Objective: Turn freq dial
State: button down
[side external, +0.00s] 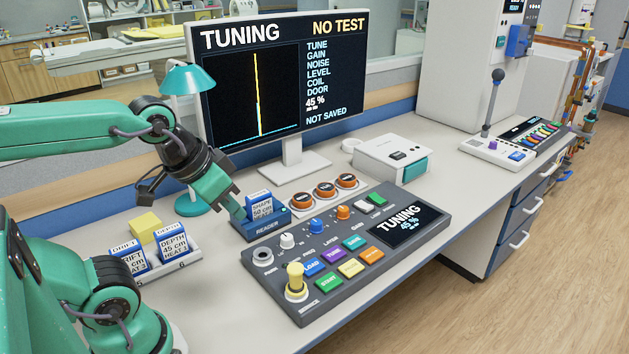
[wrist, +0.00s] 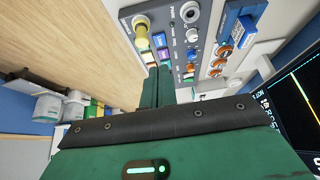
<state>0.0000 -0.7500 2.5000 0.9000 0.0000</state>
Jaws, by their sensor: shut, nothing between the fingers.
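The grey control console (side external: 270,272) lies on the desk with a row of small dials: a white dial (side external: 287,241), a blue dial (side external: 316,226) and an orange dial (side external: 344,212). Their labels are too small to read, so I cannot tell which is the freq dial. My gripper (side external: 238,212) is shut and empty, pointing down beside the reader at the console's back left. It appears apart from the dials. In the wrist view my shut fingers (wrist: 160,84) cover part of the console; the white dial (wrist: 192,35) and blue dial (wrist: 192,54) show beyond them.
A blue cartridge (side external: 259,204) stands in the reader (side external: 268,227). A yellow-topped lever (side external: 296,280) rises at the console's front left. Several orange round knobs (side external: 325,190) sit behind the console. A monitor (side external: 260,90) reads TUNING and NO TEST. More cartridges stand in a rack (side external: 178,262) at left.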

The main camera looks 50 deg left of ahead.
jog(key=c, duration=1.1)
grip_release()
jog(key=shift+w, duration=0.2)
jog(key=n+g, duration=0.6)
jog(key=n, duration=0.1)
send_near(287, 236)
jog(key=shift+s+d, duration=0.3)
jog(key=shift+d, duration=0.1)
jog(key=shift+w+a+f, duration=0.25)
jog(key=shift+f, duration=0.3)
jog(key=shift+s+a+f, duration=0.1)
jog(key=shift+f, duration=3.8)
